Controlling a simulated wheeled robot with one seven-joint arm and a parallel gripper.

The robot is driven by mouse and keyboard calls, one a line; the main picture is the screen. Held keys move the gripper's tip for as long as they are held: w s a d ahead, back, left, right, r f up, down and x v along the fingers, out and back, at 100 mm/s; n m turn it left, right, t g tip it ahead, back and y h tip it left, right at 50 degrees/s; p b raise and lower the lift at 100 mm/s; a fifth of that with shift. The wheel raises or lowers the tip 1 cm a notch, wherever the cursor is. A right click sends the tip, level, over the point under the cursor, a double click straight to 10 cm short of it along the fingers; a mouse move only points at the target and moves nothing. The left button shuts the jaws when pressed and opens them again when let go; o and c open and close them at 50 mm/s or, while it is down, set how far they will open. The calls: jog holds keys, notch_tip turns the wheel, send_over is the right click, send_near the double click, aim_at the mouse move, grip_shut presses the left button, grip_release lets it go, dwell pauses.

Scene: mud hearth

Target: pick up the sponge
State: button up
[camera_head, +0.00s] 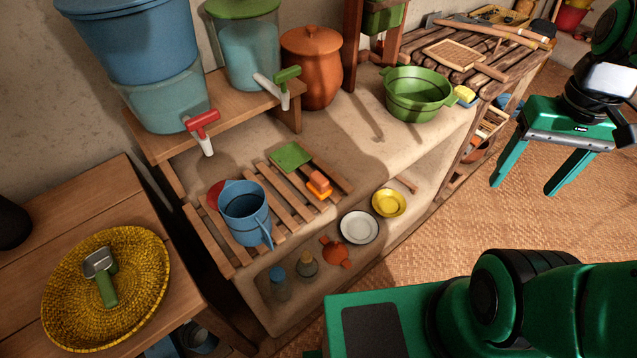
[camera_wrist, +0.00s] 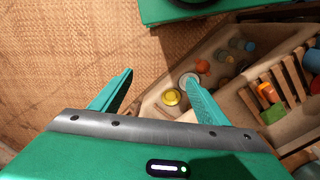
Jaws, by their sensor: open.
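Two small blocks could be the sponge, and I cannot tell for certain which. A yellow block (camera_head: 464,95) with a bluish part lies just right of the green basin on the clay counter. An orange two-tone block (camera_head: 319,186) lies on the slatted rack, beside a flat green square (camera_head: 291,156); this orange block also shows at the right of the wrist view (camera_wrist: 268,92). My gripper (camera_head: 525,187) is open and empty, fingers pointing down, over the floor right of the counter. In the wrist view my gripper (camera_wrist: 158,75) has nothing between its fingers.
The green basin (camera_head: 418,93) stands beside the yellow block. A blue jug (camera_head: 246,213) stands on the slatted rack (camera_head: 225,258). A yellow bowl (camera_head: 389,202) and white plate (camera_head: 359,227) sit on the lower shelf. The woven floor mat (camera_head: 540,230) is clear below my gripper.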

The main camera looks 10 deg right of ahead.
jog(key=w+a+f+n, duration=0.2)
jog(key=w+a+n, duration=1)
jog(key=w+n, duration=0.3)
jog(key=w+a+f+n, duration=0.1)
jog(key=a+f+n, duration=0.1)
jog(key=a+n, duration=0.2)
jog(key=w+a+f+n, duration=0.1)
jog(key=a+n, duration=0.4)
jog(key=a, duration=0.5)
jog(key=w+a+f+n, duration=0.1)
jog(key=a+f+n, duration=0.2)
jog(key=a, duration=0.4)
jog(key=shift+w+a+n, duration=0.3)
jog(key=shift+a+n, duration=0.1)
jog(key=shift+n, duration=0.3)
send_over(320, 177)
notch_tip(320, 177, down, 4)
jog(key=shift+w+a+f, duration=0.1)
jog(key=shift+w, duration=0.05)
jog(key=shift+f, duration=3.2)
jog(key=shift+c, duration=0.4)
jog(key=c, duration=1.1)
